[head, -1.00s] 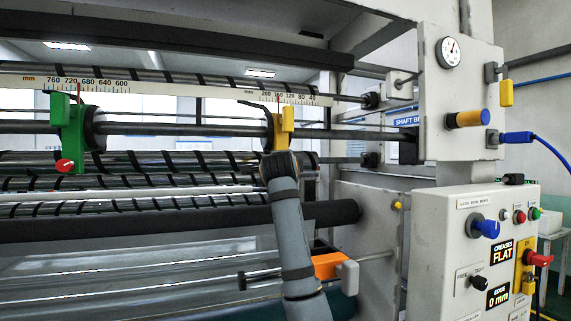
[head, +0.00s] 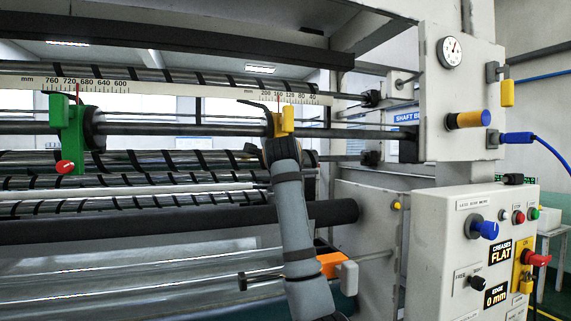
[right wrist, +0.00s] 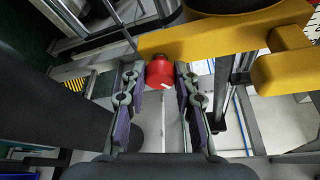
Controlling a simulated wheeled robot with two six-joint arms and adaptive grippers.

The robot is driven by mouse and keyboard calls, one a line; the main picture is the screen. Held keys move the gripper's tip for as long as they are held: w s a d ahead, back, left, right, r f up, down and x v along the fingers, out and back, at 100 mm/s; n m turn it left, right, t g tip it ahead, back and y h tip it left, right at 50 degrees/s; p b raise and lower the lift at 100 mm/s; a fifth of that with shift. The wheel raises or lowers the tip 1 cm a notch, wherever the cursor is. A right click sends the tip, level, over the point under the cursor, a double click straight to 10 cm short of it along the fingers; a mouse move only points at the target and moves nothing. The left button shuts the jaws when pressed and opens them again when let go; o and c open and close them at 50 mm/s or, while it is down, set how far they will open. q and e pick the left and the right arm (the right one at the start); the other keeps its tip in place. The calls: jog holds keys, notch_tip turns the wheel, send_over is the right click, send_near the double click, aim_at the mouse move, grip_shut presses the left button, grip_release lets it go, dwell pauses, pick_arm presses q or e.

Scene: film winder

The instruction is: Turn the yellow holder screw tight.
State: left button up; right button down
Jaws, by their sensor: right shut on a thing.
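The yellow holder (head: 287,119) sits on the shaft below the ruler in the head view, upright, its lower part hidden behind my right wrist. In the right wrist view the yellow holder (right wrist: 215,38) crosses the top of the picture. Its screw, a red round knob with a small white mark (right wrist: 159,72), sticks out toward the camera. My right gripper (right wrist: 158,80) has one finger on each side of the knob and is shut on it. In the head view the knob and fingers are hidden by the arm. My left gripper is not in view.
A green holder (head: 70,135) with a red knob (head: 65,167) sits on the same shaft at the left. Rollers (head: 180,222) run behind and below my right arm. The control panel (head: 460,255) stands at the right.

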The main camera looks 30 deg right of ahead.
jog(key=c, duration=1)
grip_release()
jog(key=v, duration=1.2)
